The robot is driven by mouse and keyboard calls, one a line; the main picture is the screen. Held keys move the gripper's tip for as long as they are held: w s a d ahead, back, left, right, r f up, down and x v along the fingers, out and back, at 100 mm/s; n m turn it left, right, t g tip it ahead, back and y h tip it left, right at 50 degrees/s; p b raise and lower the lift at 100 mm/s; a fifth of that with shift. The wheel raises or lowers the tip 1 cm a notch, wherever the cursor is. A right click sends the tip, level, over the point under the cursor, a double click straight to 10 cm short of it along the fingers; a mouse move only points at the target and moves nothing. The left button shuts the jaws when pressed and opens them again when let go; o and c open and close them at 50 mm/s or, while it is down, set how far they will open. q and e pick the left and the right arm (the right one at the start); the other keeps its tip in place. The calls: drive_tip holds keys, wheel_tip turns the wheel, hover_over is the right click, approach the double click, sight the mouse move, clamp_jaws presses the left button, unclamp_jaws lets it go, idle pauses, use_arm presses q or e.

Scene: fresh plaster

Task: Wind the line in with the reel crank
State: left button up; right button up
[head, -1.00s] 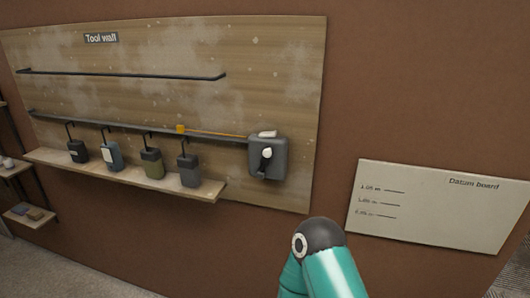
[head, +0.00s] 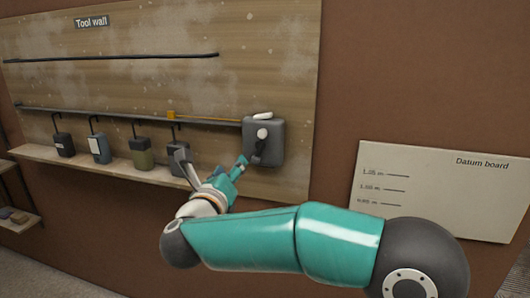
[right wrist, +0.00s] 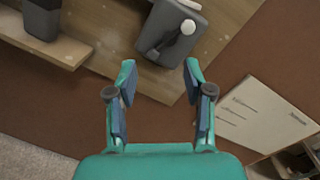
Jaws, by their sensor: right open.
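The grey reel box (head: 265,146) is mounted on the right part of the wooden tool wall. Its dark crank with a pale knob (head: 262,134) is on the front face. The orange line (head: 208,119) runs left from the reel to an orange block (head: 171,115) at the lower rail. My right gripper (head: 211,160) is open and empty, just left of and below the reel in the head view. In the right wrist view the reel (right wrist: 173,35) shows ahead, beyond the open fingers (right wrist: 159,78), with the pale knob (right wrist: 188,27) clear of them. My left gripper is not in view.
Several dark and green containers (head: 141,153) hang from hooks above a wooden shelf (head: 110,166); my right gripper partly covers the rightmost one. An upper rail (head: 120,58) crosses the wall. The Datum board (head: 430,185) is at the right. The wall between reel and board is bare.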

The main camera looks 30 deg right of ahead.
sight(261, 136)
drive_tip(key=w+d+m+p, duration=0.1)
drive_tip(key=w+d, duration=0.1)
drive_tip(key=d, duration=0.2)
drive_tip(key=w+d+r+m+p, duration=0.1)
drive_tip(key=w+d+p, duration=0.1)
drive_tip(key=d, duration=0.3)
drive_tip(key=w+d+r+m+g+h+p, duration=0.1)
drive_tip(key=w+d+m+p, duration=0.1)
drive_tip(key=w+d, duration=0.2)
drive_tip(key=shift+w+d+r, duration=0.25)
drive_tip(key=shift+d, duration=0.35)
clamp_jaws()
drive_tip(key=shift+d, duration=0.3)
drive_tip(key=shift+a, duration=0.25)
drive_tip(key=shift+f, duration=0.1)
